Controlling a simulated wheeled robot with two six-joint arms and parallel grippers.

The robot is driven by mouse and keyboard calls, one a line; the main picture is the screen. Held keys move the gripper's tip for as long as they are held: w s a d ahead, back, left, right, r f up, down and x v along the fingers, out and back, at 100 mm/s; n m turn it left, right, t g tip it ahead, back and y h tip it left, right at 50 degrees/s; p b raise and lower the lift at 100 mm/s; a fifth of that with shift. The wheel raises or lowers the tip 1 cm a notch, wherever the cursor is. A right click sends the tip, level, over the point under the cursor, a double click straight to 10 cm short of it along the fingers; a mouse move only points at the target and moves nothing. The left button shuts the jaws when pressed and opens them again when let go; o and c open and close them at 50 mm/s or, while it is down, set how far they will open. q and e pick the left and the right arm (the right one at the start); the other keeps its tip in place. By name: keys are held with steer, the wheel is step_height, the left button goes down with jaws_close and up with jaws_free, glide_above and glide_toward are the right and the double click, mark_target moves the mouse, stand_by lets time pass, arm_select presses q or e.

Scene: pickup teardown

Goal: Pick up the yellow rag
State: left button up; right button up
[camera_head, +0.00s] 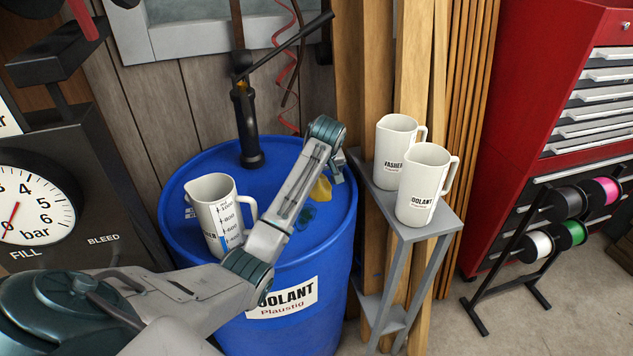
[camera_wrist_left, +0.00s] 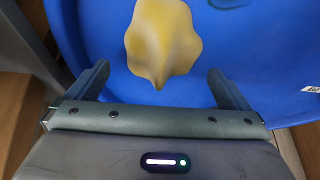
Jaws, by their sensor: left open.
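The yellow rag (camera_head: 320,188) lies on top of the blue drum (camera_head: 190,255), near its right side and partly hidden behind my left forearm. In the left wrist view the rag (camera_wrist_left: 162,42) shows whole or nearly so, as a crumpled wavy piece on the blue surface. My left gripper (camera_wrist_left: 158,70) is open and empty. Its two fingers stand left and right of the rag's lower tip, apart from it in the picture. In the head view the left wrist is over the drum's right edge, and the fingers are hard to make out. My right gripper is not in view.
A white measuring jug (camera_head: 212,205) and a black hand pump (camera_head: 247,125) stand on the drum. A dark teal patch (camera_head: 305,215) lies near the rag. A grey stand (camera_head: 425,232) with two white jugs is close on the right. A red tool cabinet (camera_head: 520,130) stands beyond.

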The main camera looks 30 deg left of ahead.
arm_select(q)
steer(key=shift+x, duration=1.05)
steer(key=shift+a+f, duration=0.1)
steer(key=shift+f, duration=0.15)
steer(key=shift+w, duration=0.1)
steer(key=c, duration=1)
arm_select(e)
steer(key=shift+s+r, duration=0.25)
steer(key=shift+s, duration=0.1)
arm_select(q)
steer(key=shift+r, duration=0.15)
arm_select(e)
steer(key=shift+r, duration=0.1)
